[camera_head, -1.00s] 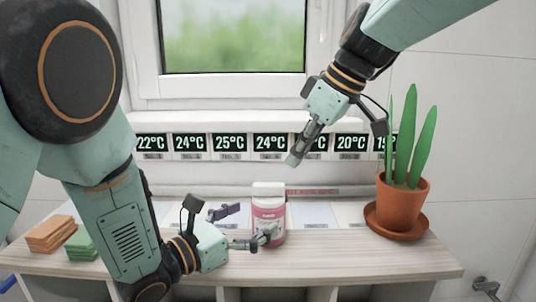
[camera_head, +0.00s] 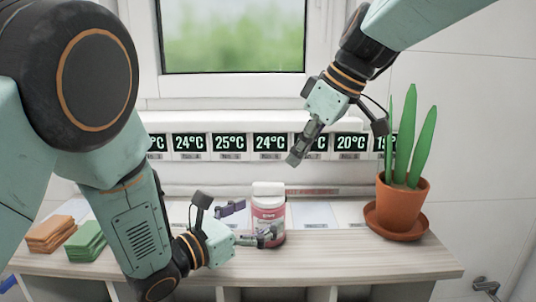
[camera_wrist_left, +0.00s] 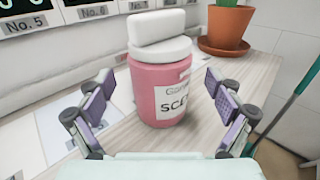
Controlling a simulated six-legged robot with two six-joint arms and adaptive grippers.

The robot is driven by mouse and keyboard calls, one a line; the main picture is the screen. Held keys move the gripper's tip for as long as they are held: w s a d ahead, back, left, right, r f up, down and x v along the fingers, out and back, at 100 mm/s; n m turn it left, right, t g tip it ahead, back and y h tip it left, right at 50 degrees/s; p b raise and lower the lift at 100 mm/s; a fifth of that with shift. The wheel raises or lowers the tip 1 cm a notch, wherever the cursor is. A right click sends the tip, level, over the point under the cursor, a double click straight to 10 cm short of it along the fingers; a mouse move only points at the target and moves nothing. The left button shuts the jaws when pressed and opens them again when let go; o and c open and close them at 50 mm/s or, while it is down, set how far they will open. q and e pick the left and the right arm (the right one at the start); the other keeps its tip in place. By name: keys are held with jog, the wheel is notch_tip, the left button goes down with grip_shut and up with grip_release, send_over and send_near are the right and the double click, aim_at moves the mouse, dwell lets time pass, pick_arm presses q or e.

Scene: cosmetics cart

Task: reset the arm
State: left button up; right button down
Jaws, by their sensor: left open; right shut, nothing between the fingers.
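My left gripper (camera_head: 250,222) is low over the wooden shelf, open, its fingers pointing right toward a pink jar (camera_head: 268,217) with a white lid. In the left wrist view the jar (camera_wrist_left: 163,90) stands upright ahead of the two spread fingers, and a white block-like piece (camera_wrist_left: 158,27) rests on its lid. I see no finger closed on the jar. My right gripper (camera_head: 298,152) hangs at the upper right in front of the temperature displays, shut and empty, clear of the shelf.
A potted plant (camera_head: 402,205) stands on a saucer at the shelf's right. Orange pads (camera_head: 48,233) and green pads (camera_head: 87,240) lie at the left. A row of temperature displays (camera_head: 230,146) runs along the back below the window. The shelf (camera_head: 340,255) is clear between jar and plant.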

pick_arm(q)
jog(key=shift+x, duration=1.7)
